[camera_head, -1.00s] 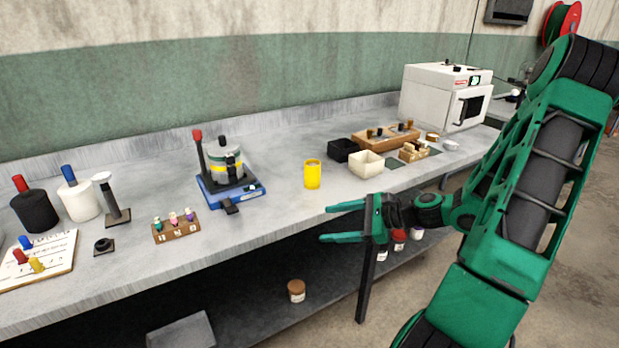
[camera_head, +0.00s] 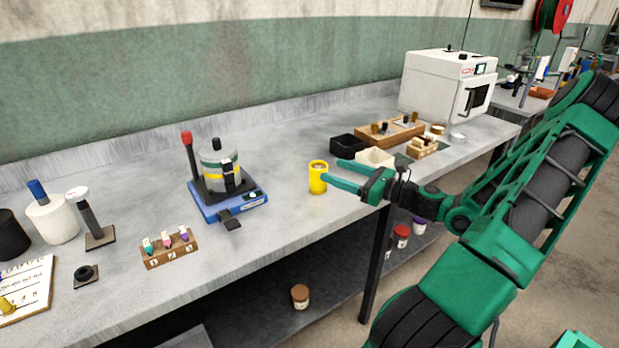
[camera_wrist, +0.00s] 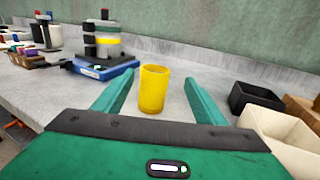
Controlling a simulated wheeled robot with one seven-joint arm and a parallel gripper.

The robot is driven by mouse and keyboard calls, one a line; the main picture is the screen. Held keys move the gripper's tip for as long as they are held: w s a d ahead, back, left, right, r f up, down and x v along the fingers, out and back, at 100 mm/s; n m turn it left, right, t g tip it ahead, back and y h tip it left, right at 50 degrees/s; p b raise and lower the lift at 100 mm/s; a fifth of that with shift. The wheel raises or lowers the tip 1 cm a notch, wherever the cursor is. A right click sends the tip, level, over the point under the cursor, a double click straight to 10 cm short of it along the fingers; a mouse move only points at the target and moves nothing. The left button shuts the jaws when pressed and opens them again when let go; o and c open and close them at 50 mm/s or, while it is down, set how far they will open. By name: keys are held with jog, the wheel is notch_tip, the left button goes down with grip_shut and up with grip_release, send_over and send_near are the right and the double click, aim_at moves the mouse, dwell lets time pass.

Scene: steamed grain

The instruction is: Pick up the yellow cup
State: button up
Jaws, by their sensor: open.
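The yellow cup (camera_head: 317,178) stands upright on the grey bench, right of the blue-based device. In the wrist view the cup (camera_wrist: 153,89) stands between the two green fingers and slightly beyond their tips. My gripper (camera_head: 333,172) is open and empty at the cup's right side in the head view. It also shows at the bottom of the wrist view (camera_wrist: 157,84). In the head view one finger overlaps the cup's right edge. I cannot tell whether it touches the cup.
The blue-based device (camera_head: 225,190) stands left of the cup. A black bin (camera_head: 348,145) and a cream bin (camera_head: 375,157) stand to the right. A wooden rack with small coloured pieces (camera_head: 168,249) sits front left. A white oven (camera_head: 448,86) is at the far right. Bench around the cup is clear.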

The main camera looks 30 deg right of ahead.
aim_at(311, 166)
jog(key=x, duration=0.5)
jog(key=shift+a, duration=0.25)
jog(key=shift+f+x, duration=0.15)
jog(key=shift+x, duration=1.2)
jog(key=shift+f+x, duration=0.2)
jog(key=shift+x, duration=1.1)
jog(key=shift+s+a, duration=0.1)
jog(key=shift+a, duration=0.05)
grip_shut()
